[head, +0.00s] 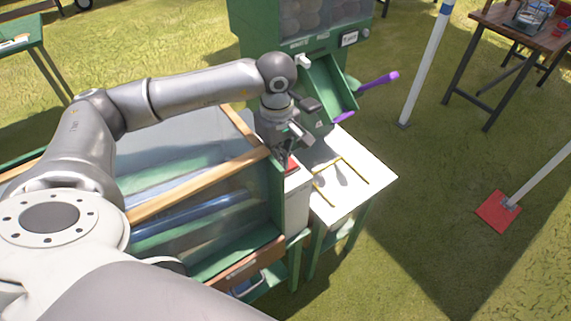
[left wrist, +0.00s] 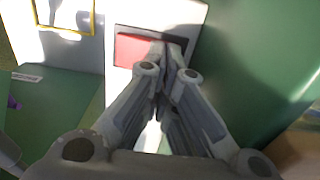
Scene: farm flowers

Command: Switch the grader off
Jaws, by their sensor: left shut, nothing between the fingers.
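The grader (head: 215,225) is a long green machine with wooden rails and rollers, at the left of the head view. At its right end is a white box (head: 297,199) with a red switch (head: 292,164). The left wrist view shows the red switch (left wrist: 133,50) in a dark frame on the white box. My left gripper (head: 285,158) is shut and empty, pointing down at the switch. In the left wrist view its fingertips (left wrist: 165,50) overlap the right part of the switch frame. Whether they touch it I cannot tell. My right gripper is not in view.
A white-topped table (head: 360,185) with a yellow outline stands right beside the box. Behind it is a green hopper machine (head: 325,55) with a chute and a purple-handled lever (head: 380,80). White poles (head: 425,70) and a wooden table (head: 497,25) stand further right. Open grass lies between.

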